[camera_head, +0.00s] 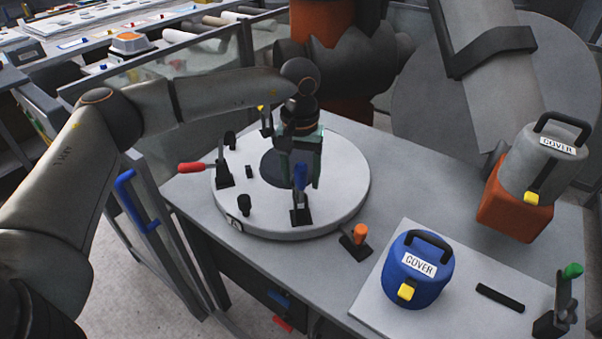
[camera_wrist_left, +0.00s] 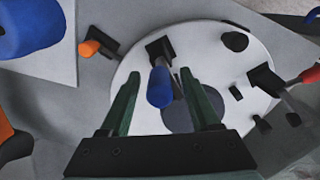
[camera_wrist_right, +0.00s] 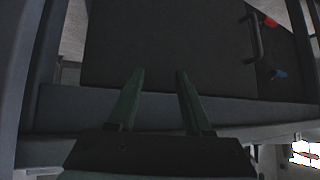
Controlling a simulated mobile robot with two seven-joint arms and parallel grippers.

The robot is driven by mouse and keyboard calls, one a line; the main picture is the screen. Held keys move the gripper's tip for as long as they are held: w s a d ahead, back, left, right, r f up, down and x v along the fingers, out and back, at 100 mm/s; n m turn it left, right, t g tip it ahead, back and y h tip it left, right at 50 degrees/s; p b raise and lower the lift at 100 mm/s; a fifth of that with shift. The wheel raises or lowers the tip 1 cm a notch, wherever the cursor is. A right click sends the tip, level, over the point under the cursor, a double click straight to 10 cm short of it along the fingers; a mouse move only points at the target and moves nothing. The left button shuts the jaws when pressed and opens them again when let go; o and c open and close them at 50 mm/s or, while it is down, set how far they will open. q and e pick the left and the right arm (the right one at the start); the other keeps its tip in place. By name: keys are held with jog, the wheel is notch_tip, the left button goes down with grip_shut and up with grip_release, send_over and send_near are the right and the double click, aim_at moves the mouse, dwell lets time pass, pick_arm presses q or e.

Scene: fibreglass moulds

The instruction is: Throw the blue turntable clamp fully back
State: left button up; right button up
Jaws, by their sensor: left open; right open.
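The blue turntable clamp (camera_head: 300,178) stands on the front part of the round white turntable (camera_head: 345,185), with its blue handle upright and its black base on the disc. My left gripper (camera_head: 301,182) hangs over it, pointing down, fingers open on either side of the blue handle. In the left wrist view the blue handle (camera_wrist_left: 160,88) lies between the two open green fingers (camera_wrist_left: 158,85), with a gap on both sides. My right gripper (camera_wrist_right: 156,75) is open and empty in the right wrist view, facing a dark panel; the head view does not show it.
A red-handled clamp (camera_head: 222,172) stands at the turntable's left. An orange-handled clamp (camera_head: 356,240) sits on the table in front. A blue COVER pot (camera_head: 420,270) and a grey COVER pot (camera_head: 545,165) stand to the right. A green-handled clamp (camera_head: 566,295) is at the far right corner.

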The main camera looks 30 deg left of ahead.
pick_arm(q)
jog(key=shift+f, duration=0.1)
jog(key=shift+c, duration=0.3)
grip_shut()
dwell(1.1)
